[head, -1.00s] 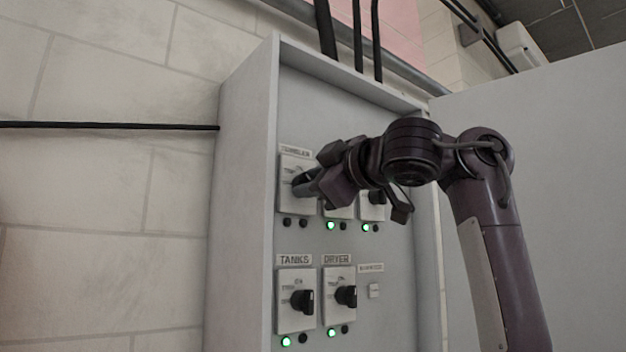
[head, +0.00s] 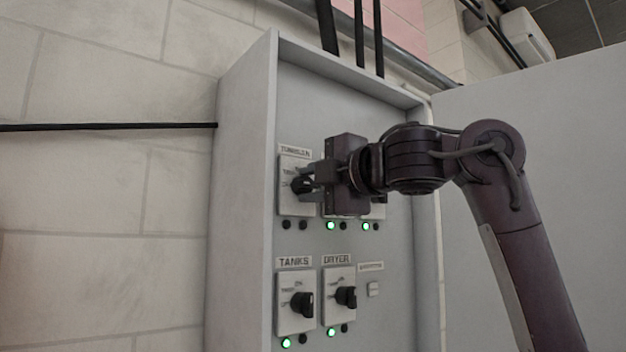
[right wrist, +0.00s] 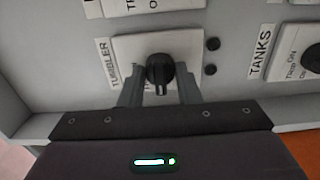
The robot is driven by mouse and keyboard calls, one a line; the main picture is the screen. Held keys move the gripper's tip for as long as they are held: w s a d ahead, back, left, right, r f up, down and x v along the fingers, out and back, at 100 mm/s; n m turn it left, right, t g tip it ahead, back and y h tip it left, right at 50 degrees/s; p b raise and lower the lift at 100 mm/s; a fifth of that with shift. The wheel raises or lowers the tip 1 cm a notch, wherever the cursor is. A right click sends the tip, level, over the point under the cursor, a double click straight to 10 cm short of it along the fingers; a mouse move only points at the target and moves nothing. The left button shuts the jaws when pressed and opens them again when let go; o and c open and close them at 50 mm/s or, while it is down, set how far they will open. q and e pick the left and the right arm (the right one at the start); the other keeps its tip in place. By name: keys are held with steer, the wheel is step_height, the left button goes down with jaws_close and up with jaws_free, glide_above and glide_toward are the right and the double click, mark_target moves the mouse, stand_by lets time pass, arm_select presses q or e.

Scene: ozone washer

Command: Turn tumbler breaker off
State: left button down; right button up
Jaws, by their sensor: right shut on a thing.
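The tumbler breaker (head: 287,202) is a pale plate with a black rotary knob, at the upper left of the grey panel under a TUMBLER label (head: 294,151). My right gripper (head: 308,187) reaches in from the right and is shut on the knob. The right wrist view shows the black knob (right wrist: 160,70) between the two fingers. The fingers hide part of the dial lettering, so I cannot read the knob's setting. The two small lamps (head: 295,225) below this breaker are dark. My left gripper is not in view.
The tanks breaker (head: 287,320) and dryer breaker (head: 336,309) sit below, each with a green lamp lit. Two more breakers on the top row are partly behind my gripper, with green lamps lit. The cabinet's side wall (head: 240,200) borders the panel at left.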

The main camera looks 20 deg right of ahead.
steer(key=shift+f, duration=0.1)
stand_by(0.4)
steer(key=o, duration=1)
steer(key=shift+a, duration=0.1)
steer(key=shift+s, duration=0.1)
steer(key=shift+s+d+b, duration=0.2)
steer(key=shift+s+b, duration=0.05)
steer(key=shift+b, duration=0.1)
steer(key=b+v, duration=0.3)
steer(key=v, duration=0.4)
steer(key=shift+s+b, duration=0.1)
steer(key=shift+b, duration=0.25)
